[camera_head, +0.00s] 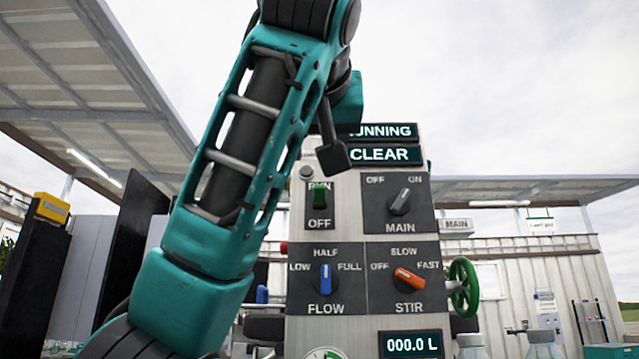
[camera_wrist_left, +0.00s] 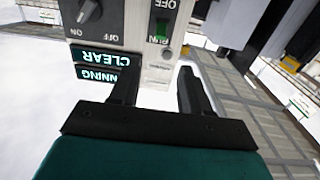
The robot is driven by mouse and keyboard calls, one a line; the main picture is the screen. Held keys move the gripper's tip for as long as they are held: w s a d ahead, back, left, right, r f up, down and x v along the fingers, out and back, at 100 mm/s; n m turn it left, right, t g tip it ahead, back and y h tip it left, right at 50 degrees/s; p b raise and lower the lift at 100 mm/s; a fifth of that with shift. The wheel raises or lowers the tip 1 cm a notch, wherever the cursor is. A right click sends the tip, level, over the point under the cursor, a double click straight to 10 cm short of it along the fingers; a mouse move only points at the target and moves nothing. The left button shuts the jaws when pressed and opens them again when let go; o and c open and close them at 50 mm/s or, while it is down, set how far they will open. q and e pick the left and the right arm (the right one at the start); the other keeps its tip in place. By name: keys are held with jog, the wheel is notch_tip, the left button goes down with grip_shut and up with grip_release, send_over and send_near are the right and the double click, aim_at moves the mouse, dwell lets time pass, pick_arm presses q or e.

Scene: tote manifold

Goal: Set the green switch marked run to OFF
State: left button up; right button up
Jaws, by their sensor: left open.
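The green switch (camera_head: 320,194) sits on a grey panel, with RUN above it and OFF below. Its green lever stands up at the RUN end. In the left wrist view, which is upside down, the switch (camera_wrist_left: 162,27) lies beyond the fingers. My left gripper (camera_head: 331,145) is just above the switch in the head view, partly hidden by its own arm. In the wrist view its two fingers (camera_wrist_left: 155,78) are apart with nothing between them, and they do not appear to touch the switch. My right gripper is in neither view.
Displays reading RUNNING (camera_head: 390,131) and CLEAR (camera_head: 386,154) are above. The MAIN knob (camera_head: 400,202) is right of the switch; the blue FLOW knob (camera_head: 326,279) and orange STIR knob (camera_head: 408,278) are below. A green handwheel (camera_head: 464,287) stands out at right.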

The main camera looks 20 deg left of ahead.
aim_at(319, 185)
pick_arm(q)
jog(key=p+x, duration=0.2)
jog(key=x, duration=0.9)
jog(key=shift+w+a+f, duration=0.1)
jog(key=shift+w, duration=0.15)
grip_shut()
